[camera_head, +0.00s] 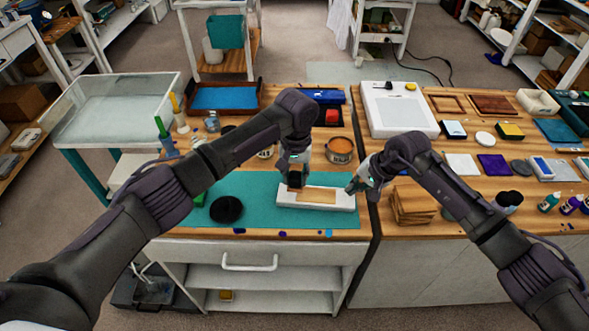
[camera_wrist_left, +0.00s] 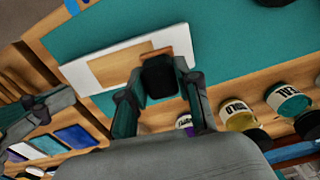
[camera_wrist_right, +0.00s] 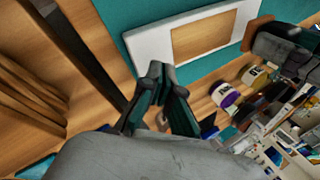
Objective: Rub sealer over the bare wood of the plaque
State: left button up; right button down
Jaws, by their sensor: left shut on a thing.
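The plaque (camera_head: 345,199) is a white board with a tan bare-wood panel (camera_head: 317,195) in its middle. It lies flat on the teal mat (camera_head: 262,185). My left gripper (camera_head: 296,178) is shut on a dark block-shaped applicator (camera_wrist_left: 160,76) with a brown edge, at the plaque's left end. I cannot tell whether the applicator touches the plaque. My right gripper (camera_head: 352,187) is at the plaque's right end; in the right wrist view its fingertips (camera_wrist_right: 162,72) come together with nothing between them. I cannot tell whether they touch the plaque.
A round black pad (camera_head: 227,209) lies on the mat to the left. An orange-topped tin (camera_head: 340,149) and labelled jars (camera_wrist_left: 238,116) stand behind the plaque. Stacked wood boards (camera_head: 412,205) sit to the right, past the table seam. The mat's front strip is mostly clear.

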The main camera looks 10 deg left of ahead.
pick_arm(q)
jog(key=shift+f, duration=0.45)
pick_arm(e)
jog(key=shift+f, duration=1.3)
pick_arm(q)
jog(key=shift+f, duration=1)
jog(key=shift+d+r, duration=0.1)
jog(key=shift+d, duration=4.3)
pick_arm(e)
jog(key=shift+a, duration=0.1)
pick_arm(q)
jog(key=shift+d, duration=1.15)
jog(key=shift+s+d, duration=0.1)
jog(key=shift+d, duration=0.25)
pick_arm(e)
jog(key=shift+s, duration=0.1)
pick_arm(q)
jog(key=shift+a, duration=0.1)
pick_arm(e)
jog(key=shift+a, duration=0.1)
